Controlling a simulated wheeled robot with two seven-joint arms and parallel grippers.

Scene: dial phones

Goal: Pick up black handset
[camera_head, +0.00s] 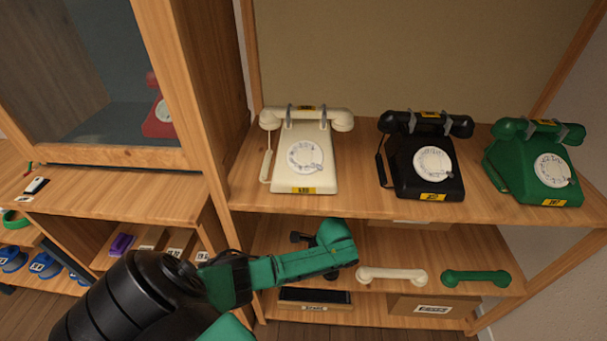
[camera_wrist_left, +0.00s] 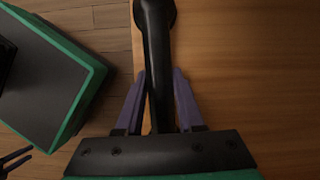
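A black handset (camera_wrist_left: 159,60) lies near the front edge of the lower wooden shelf. In the head view only its left end (camera_head: 299,237) shows clearly; my left gripper (camera_head: 308,268) hides much of the rest. In the left wrist view the purple fingers of my left gripper (camera_wrist_left: 159,95) are on either side of the handle, close to it. I cannot tell whether they press on it. Another black handset (camera_head: 427,123) rests on the black dial phone (camera_head: 424,175) on the upper shelf. My right gripper is not in view.
A white handset (camera_head: 391,275) and a green handset (camera_head: 476,278) lie to the right on the lower shelf (camera_head: 440,250). White (camera_head: 305,160) and green (camera_head: 535,170) phones flank the black phone above. The upper shelf's front edge (camera_head: 380,216) overhangs the gripper area.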

